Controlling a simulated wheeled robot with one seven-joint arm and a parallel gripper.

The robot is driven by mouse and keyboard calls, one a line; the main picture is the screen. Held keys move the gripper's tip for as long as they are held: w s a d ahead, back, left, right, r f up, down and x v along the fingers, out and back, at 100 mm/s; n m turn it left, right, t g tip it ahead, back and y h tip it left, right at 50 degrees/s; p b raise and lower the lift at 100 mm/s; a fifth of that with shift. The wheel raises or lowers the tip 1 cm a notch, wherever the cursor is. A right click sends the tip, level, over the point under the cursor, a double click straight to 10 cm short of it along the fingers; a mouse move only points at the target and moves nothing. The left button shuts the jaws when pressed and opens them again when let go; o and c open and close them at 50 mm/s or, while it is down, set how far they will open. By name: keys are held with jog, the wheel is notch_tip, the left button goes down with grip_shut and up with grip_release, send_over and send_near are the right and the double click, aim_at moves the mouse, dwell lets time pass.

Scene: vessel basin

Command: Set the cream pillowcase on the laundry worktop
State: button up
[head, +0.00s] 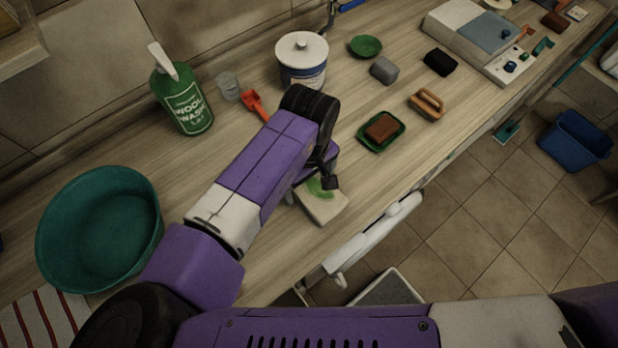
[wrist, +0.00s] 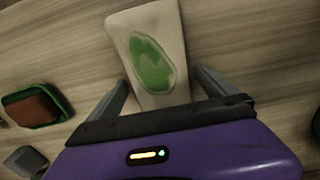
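The cream pillowcase (head: 322,207) is a small flat folded piece with a green patch, at the front edge of the laundry worktop (head: 290,245). My arm partly covers it in the head view. In the wrist view the pillowcase (wrist: 172,22) lies over the wood grain, its near end hidden by my gripper. My gripper (wrist: 161,76) is open, with one finger beside each long edge of the pillowcase. Small gaps seem to show at the fingertips; I cannot tell whether it touches. In the head view my gripper (head: 325,183) is just over the pillowcase.
A brown block in a green dish (head: 381,131) and a wooden brush (head: 427,104) lie right of my gripper. A white tub (head: 302,62), red scoop (head: 255,104), green wash bottle (head: 183,100) and teal basin (head: 100,228) stand behind and left. A white rail (head: 370,238) runs below the front edge.

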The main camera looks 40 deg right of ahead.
jog(key=shift+r, duration=0.15)
notch_tip(320, 180, up, 12)
dwell(0.7)
dwell(0.4)
